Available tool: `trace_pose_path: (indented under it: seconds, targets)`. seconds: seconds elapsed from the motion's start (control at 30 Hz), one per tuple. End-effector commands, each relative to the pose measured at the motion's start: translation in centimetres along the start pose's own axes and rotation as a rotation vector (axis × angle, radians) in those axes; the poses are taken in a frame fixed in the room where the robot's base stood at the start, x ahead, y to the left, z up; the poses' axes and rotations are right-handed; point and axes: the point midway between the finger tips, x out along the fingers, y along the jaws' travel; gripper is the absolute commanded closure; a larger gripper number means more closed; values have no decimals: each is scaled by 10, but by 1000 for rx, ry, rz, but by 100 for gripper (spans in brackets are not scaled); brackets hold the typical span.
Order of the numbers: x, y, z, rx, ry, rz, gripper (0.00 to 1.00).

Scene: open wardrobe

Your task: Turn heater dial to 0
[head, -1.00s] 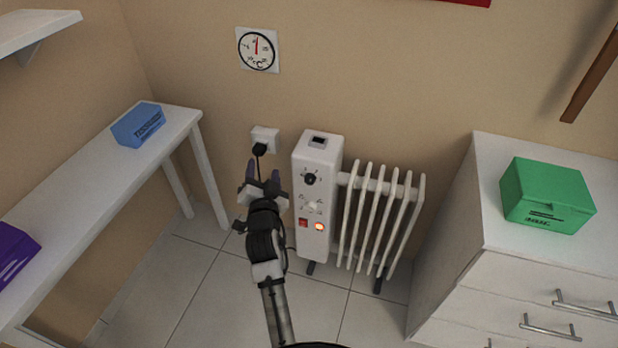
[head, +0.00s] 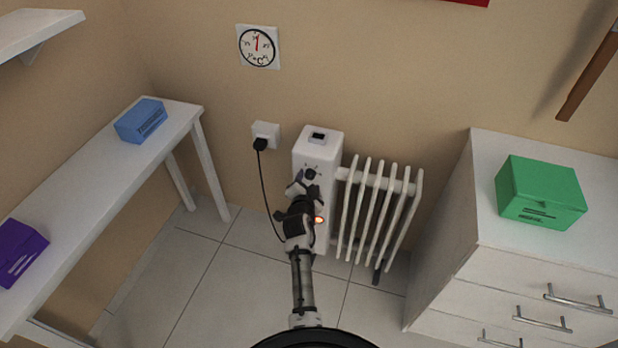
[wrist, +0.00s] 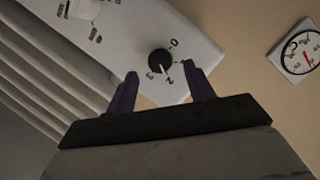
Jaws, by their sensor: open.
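The white heater (head: 322,150) stands against the wall, and its control panel also shows in the wrist view (wrist: 200,48). The black heater dial (head: 310,174) sits high on the panel. In the wrist view the dial (wrist: 159,61) has marks 0, 1, 2 and 3 around it, and its pale pointer appears to face the 2. My gripper (head: 303,187) is in front of the panel, just below the dial. In the wrist view my open gripper (wrist: 162,80) has one finger on each side below the dial, apparently short of it. The lower panel is partly hidden by my arm.
A lit orange lamp (head: 319,219) and a pale second knob (wrist: 84,8) are on the panel. A cord runs from the wall plug (head: 260,143) beside my arm. White fins (head: 375,215) are at right. A bench (head: 160,150) and drawers (head: 440,240) flank the floor.

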Motion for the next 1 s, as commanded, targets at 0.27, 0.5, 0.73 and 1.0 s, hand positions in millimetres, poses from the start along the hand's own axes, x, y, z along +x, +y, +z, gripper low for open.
trace_pose_path:
  seconds: [0.27, 0.5, 0.73, 1.0]
  targets:
    - [27, 0, 0, 0, 1, -1, 47]
    - [30, 0, 0, 0, 0, -1, 47]
    - [30, 0, 0, 0, 0, -1, 61]
    - [30, 0, 0, 0, 0, -1, 91]
